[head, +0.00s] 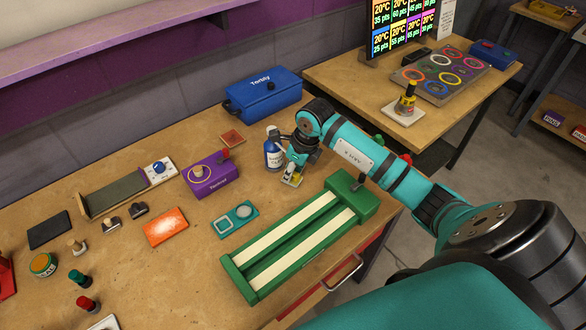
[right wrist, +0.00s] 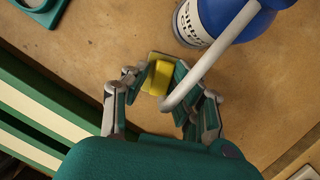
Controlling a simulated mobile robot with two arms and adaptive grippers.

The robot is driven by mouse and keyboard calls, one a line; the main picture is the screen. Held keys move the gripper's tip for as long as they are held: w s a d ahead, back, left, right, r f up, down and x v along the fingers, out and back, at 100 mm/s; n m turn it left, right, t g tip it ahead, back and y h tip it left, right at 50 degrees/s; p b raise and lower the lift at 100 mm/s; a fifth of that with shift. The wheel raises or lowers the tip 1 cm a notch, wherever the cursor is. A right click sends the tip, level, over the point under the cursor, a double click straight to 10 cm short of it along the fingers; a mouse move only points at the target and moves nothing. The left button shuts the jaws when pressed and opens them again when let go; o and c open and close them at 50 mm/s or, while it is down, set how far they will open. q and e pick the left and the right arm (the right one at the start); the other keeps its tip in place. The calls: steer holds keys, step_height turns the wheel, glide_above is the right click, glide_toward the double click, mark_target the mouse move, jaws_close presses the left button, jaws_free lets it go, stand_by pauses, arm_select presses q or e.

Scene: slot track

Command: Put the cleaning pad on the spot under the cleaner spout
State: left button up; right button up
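The cleaner bottle (head: 273,152), blue and white with a label, stands upright on the workbench. My right gripper (head: 293,172) is just right of the bottle, low over the bench. In the right wrist view its fingers (right wrist: 163,78) close on both sides of a small yellow cleaning pad (right wrist: 159,76), under the spout. The pad is partly hidden by the spout and fingers. I cannot tell whether it touches the surface below. My left gripper is not in view.
A green slot track (head: 300,240) lies in front of my right gripper. A purple box (head: 210,176), blue toolbox (head: 264,93), orange-white pad (head: 166,227) and teal tray (head: 236,219) are nearby. A second table (head: 340,82) stands behind.

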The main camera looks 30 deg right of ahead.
steer(key=shift+o, duration=1.1)
steer(key=shift+a+r, duration=0.1)
steer(key=shift+a, duration=0.1)
steer(key=shift+d, duration=0.2)
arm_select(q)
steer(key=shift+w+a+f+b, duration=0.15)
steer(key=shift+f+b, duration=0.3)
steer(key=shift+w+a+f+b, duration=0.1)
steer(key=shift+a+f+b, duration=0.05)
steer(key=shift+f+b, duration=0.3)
arm_select(e)
steer(key=v, duration=1.2)
steer(key=shift+s+a, duration=0.1)
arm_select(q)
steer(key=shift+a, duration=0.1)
